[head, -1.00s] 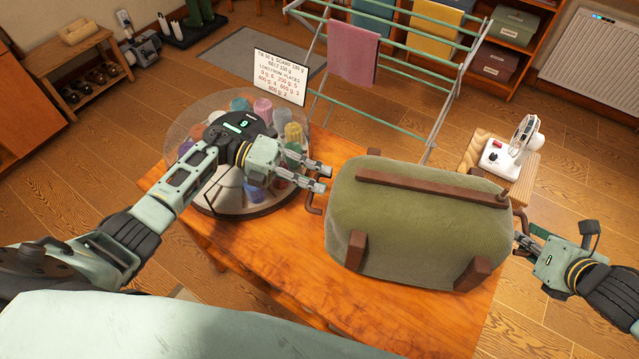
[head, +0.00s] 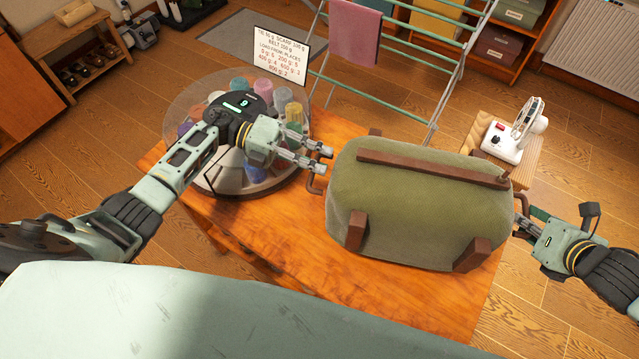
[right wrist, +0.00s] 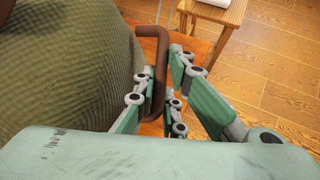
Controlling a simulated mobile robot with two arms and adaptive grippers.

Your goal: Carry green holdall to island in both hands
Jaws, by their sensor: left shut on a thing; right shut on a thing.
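The green holdall (head: 420,205), with brown straps and end handles, is in the middle of the head view, over the right part of the wooden table top (head: 250,220). I cannot tell whether its underside touches the top. My left gripper (head: 324,160) is shut on the brown handle (head: 317,182) at its left end. My right gripper (head: 519,214) is shut on the handle at its right end. In the right wrist view the fingers (right wrist: 163,95) are on both sides of that brown handle (right wrist: 163,45), beside the green fabric (right wrist: 60,60). The table below the bag is hidden.
A round clear-sided carousel (head: 255,184) with colourful rolls stands on the table's left, behind my left gripper. A sign (head: 282,55) stands behind it. A drying rack (head: 395,85) is at the back. A small stand with a white fan (head: 503,140) is at right.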

